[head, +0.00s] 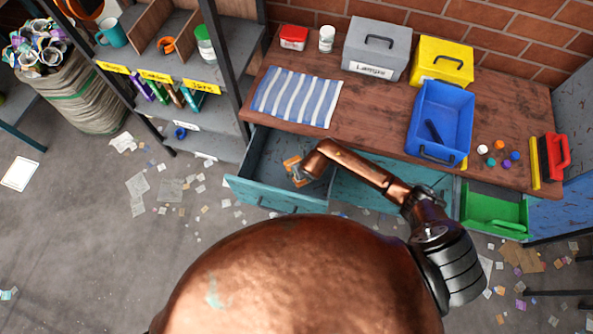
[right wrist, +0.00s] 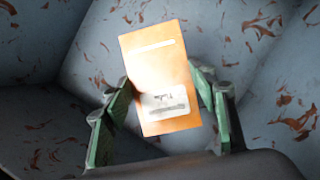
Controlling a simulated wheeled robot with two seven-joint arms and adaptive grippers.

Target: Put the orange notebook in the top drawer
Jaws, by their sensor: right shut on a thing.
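The orange notebook (head: 295,168) is inside the open teal drawer (head: 262,194) just under the tabletop. In the right wrist view the notebook (right wrist: 160,62) shows a pale label and stands between the green fingers, with the drawer's scuffed blue-grey walls around it. My right gripper (right wrist: 165,105) is shut on the notebook's lower part. In the head view my copper arm link covers most of that gripper. Whether the notebook touches the drawer floor I cannot tell. My left gripper is not in view.
The wooden table (head: 375,115) holds a striped cloth (head: 297,97), a grey box (head: 377,48), a yellow box (head: 441,62) and a blue bin (head: 441,112). A green drawer (head: 493,213) sits open at the right. Shelves (head: 215,110) stand left of the table. Paper scraps litter the floor.

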